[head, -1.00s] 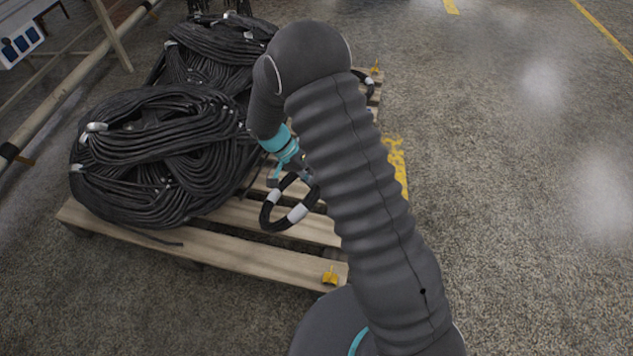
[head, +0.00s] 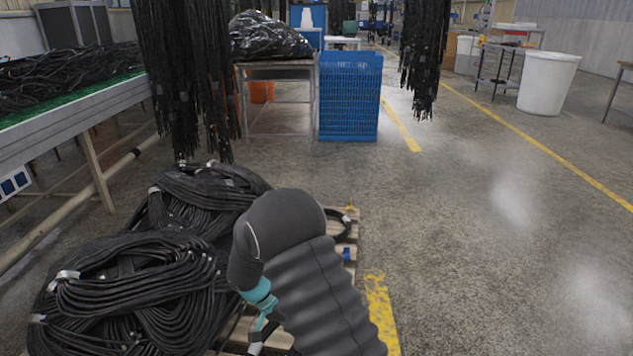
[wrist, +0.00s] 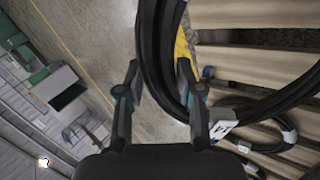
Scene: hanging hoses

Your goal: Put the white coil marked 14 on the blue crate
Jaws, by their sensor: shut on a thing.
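My gripper (wrist: 157,78) is shut on a black hose coil (wrist: 152,50), whose strands pass between the fingers in the wrist view. A white tag (wrist: 222,124) with a dark mark sits on its lower curve; I cannot read the number surely. The coil looks black with white bands, not white. In the head view my gripper is mostly hidden behind my arm at the lower edge, and only a bit of the coil may show. The tall blue crate (head: 350,97) stands on the floor at the back, apart from my gripper.
Large black hose heaps (head: 130,285) lie on a pallet at the left. Another banded coil (wrist: 288,135) lies on the slats in the wrist view. Hoses hang at upper left (head: 185,70) and upper centre (head: 424,55). A table (head: 277,68) adjoins the crate. The floor (head: 450,220) at right is clear.

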